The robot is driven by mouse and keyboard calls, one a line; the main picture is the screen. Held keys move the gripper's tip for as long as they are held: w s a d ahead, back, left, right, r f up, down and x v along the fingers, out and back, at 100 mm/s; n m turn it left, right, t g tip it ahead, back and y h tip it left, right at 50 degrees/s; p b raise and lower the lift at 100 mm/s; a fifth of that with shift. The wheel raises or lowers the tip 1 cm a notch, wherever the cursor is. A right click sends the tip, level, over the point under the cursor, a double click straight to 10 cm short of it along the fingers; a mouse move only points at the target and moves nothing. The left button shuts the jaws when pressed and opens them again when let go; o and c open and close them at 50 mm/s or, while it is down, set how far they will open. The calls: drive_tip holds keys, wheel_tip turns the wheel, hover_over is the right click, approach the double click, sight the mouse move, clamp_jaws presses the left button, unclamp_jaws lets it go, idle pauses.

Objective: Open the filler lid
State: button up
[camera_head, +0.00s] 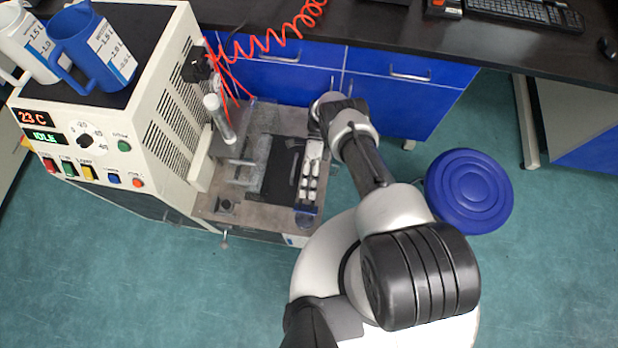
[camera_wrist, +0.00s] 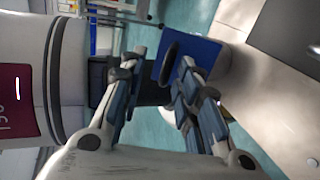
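I cannot pick out the filler lid with certainty. In the wrist view, my gripper (camera_wrist: 164,60) is open, with a clear gap between its two fingers. A dark oval piece (camera_wrist: 169,62) shows between the fingertips, in front of a blue panel (camera_wrist: 203,52). The fingers do not seem closed on it, and I cannot tell how far beyond them it is. In the head view, my arm bends over the right side of the machine's worktop (camera_head: 262,118). My fingers cannot be made out clearly there.
The rheometer cabinet (camera_head: 160,150) stands at the left, with a white jug (camera_head: 32,40) and a blue jug (camera_head: 88,48) on top. A red coiled hose (camera_head: 270,42) hangs behind. A blue stool (camera_head: 468,190) stands to the right. The floor at the lower left is clear.

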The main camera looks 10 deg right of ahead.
wheel_tip(320, 180, up, 9)
idle(0.4)
drive_tip(key=shift+c, duration=0.2)
